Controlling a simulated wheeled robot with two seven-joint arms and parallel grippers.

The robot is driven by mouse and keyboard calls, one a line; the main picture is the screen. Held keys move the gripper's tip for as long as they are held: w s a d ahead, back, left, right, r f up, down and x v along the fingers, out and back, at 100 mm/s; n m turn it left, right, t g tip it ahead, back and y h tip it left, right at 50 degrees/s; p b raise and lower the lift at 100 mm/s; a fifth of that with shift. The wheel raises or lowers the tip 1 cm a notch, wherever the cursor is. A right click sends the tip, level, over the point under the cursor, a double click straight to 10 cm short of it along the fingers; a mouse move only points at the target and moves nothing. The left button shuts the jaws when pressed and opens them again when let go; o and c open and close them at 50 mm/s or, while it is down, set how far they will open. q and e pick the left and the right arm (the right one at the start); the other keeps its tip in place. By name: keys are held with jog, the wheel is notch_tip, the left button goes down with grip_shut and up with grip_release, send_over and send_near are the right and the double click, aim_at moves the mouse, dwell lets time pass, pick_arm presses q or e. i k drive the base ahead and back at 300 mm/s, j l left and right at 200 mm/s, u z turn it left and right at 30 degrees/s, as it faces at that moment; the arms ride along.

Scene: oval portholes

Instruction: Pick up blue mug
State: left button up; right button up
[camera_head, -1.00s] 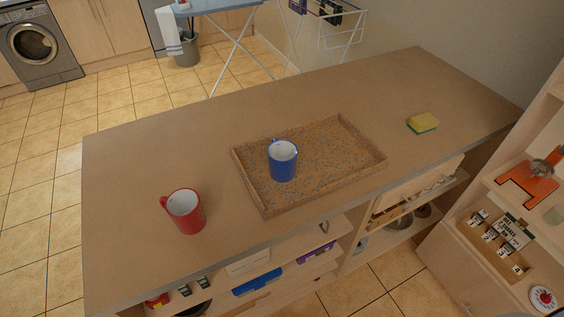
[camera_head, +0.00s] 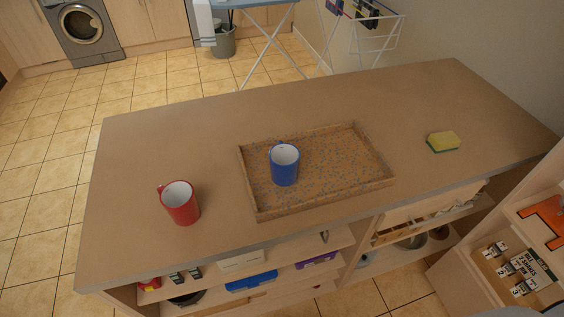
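The blue mug (camera_head: 284,168) stands upright inside a shallow tray (camera_head: 250,188), towards its left side. Its white inside faces up, and its handle is at the upper left, partly behind the rim. The tray lies on the brown counter top (camera_head: 330,105). Neither of my grippers shows in the head view.
A red mug (camera_head: 180,204) stands upright on the counter left of the tray. A yellow and green sponge (camera_head: 443,141) lies to the right. Open shelves under the counter's front edge hold several items. A shelf unit (camera_head: 480,262) stands at the lower right. The counter's back is clear.

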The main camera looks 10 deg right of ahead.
aim_at(284, 159)
jog(key=l+u, duration=0.35)
jog(key=l, duration=0.2)
jog(key=k+l+u, duration=0.15)
jog(key=l+u, duration=0.25)
jog(key=l, duration=0.15)
